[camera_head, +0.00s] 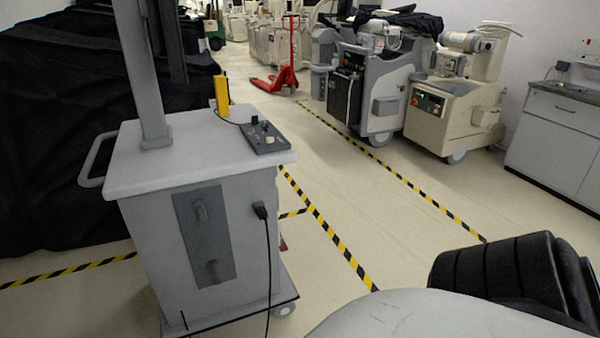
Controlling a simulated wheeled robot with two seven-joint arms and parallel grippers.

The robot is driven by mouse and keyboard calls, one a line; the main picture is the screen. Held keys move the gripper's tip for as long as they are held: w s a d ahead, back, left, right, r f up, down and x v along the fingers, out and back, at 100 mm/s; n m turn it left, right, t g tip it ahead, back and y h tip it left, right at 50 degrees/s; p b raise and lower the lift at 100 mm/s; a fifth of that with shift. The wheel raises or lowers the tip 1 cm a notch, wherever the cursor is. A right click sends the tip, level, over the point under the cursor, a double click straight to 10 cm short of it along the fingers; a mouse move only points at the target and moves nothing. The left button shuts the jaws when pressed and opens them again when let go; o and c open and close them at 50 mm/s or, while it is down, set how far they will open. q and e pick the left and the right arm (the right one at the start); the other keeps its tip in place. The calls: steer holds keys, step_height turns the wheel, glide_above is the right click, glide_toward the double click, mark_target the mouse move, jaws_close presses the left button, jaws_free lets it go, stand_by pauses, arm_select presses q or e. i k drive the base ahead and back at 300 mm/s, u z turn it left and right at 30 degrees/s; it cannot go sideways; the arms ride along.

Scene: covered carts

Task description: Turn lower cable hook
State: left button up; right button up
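A grey cart (160,245) with a white top stands at the left. A dark grey plate (206,240) on its front face carries two grey hooks. The lower cable hook (213,271) sits near the plate's bottom, and the upper hook (201,212) is near its top. The exact direction the lower hook points is too small to tell. A black plug with a cable (266,240) hangs down the cart's front to the right of the plate, apart from the hooks. Neither of my grippers is in view.
A control box (264,137) and a yellow object (221,96) sit on the cart top. A black-covered bulk (50,130) is behind left. Medical carts (455,100) and a cabinet (555,135) stand at the right. A black padded part (500,270) fills the lower right. Floor between is clear.

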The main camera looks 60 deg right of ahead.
mark_target(212, 264)
steer(key=z, duration=2.45)
steer(key=i, duration=1.15)
steer(key=u, duration=0.8)
